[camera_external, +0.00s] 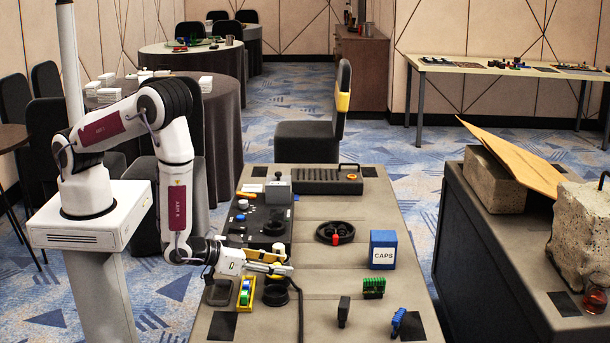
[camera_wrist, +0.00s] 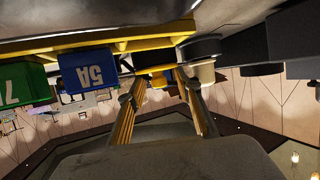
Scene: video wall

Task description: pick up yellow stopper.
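My gripper (camera_external: 289,270) hangs low over the left front of the table, near a yellow holder (camera_external: 252,303) with green and blue blocks and a dark round piece (camera_external: 275,294). In the wrist view the two fingers (camera_wrist: 161,78) stand apart, so the gripper looks open. A small dark and yellow patch shows between the tips, but I cannot tell what it is. A pale cylinder (camera_wrist: 205,72) under a dark cap is beside the right finger. I cannot clearly make out a yellow stopper in either view.
On the table are a blue CAPS box (camera_external: 383,250), a black ring with a red part (camera_external: 335,238) and a black panel (camera_external: 262,226). The table's middle is mostly clear.

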